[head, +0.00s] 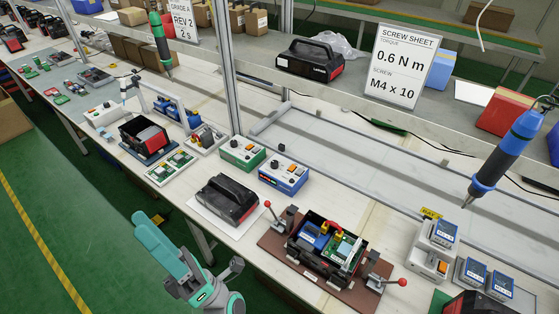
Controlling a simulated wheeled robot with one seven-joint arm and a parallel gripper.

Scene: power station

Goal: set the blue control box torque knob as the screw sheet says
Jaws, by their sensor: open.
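The blue control box (284,179) stands on the bench near the middle of the head view, with a white top, an orange part and a small dark knob (273,164). The knob's setting is too small to read. The screw sheet (401,68) stands on the shelf at upper right and reads torque 0.6 N m, screw M4 x 10. My gripper (232,268) shows only partly at the bottom, dark-fingered beside my teal arm. It is open, in front of the bench and well apart from the blue box.
A similar green control box (242,153) stands just left of the blue one. A black tool case (227,199) lies in front. A brown fixture (275,247) with red-knobbed clamps is at right. A blue screwdriver (505,155) hangs at right. Green floor is free at lower left.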

